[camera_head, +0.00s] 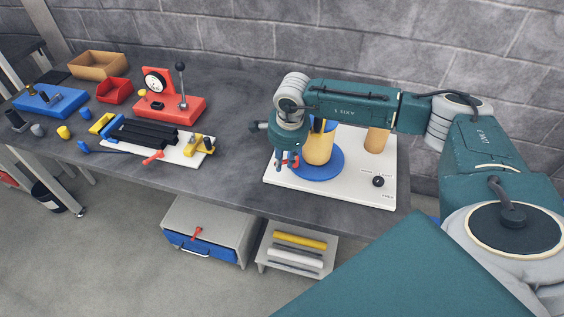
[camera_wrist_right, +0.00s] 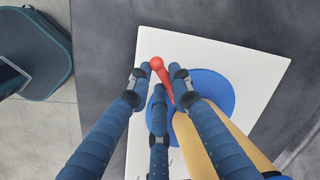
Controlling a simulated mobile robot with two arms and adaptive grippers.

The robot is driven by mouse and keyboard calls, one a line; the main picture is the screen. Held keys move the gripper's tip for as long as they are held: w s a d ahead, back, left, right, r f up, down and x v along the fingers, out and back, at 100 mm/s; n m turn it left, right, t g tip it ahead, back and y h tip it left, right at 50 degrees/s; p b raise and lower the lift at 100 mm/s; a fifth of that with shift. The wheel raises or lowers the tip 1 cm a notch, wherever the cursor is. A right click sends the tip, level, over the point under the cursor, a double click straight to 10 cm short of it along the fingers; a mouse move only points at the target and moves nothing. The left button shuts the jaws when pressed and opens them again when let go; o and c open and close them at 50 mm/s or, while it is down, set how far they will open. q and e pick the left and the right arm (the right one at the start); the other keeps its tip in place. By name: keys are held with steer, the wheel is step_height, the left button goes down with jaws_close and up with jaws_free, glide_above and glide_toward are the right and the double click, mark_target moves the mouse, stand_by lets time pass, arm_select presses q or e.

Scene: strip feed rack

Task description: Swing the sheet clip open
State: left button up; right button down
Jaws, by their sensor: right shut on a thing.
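A white base board (camera_head: 330,195) on the bench carries a blue disc (camera_head: 335,172) and a tan cylinder (camera_head: 319,147) standing on it. A red lever with a round knob (camera_wrist_right: 157,65), which looks like the sheet clip, reaches out beside the cylinder. It shows only partly in the head view (camera_head: 293,162). My right gripper (camera_head: 286,160) points down at the board's left side. In the right wrist view its blue fingers (camera_wrist_right: 159,80) are shut around the red lever just below the knob. My left gripper is in neither view.
A second tan cylinder (camera_head: 377,140) and a black knob (camera_head: 378,181) are on the board's right side. A red stand with a dial (camera_head: 182,107), a black-railed fixture (camera_head: 145,134) and small bins (camera_head: 97,65) are further left. Bare bench lies between them and the board.

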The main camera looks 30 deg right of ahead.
steer(key=shift+s+n, duration=0.15)
steer(key=shift+n, duration=0.35)
steer(key=shift+b, duration=0.3)
steer(key=c, duration=1.6)
jaws_free()
steer(key=r, duration=0.4)
steer(key=s+r, duration=0.1)
steer(key=r, duration=0.3)
steer(key=s+r, duration=0.1)
steer(key=r, duration=0.3)
steer(key=shift+s+a, duration=0.1)
steer(key=shift+s, duration=0.1)
steer(key=shift+f, duration=0.1)
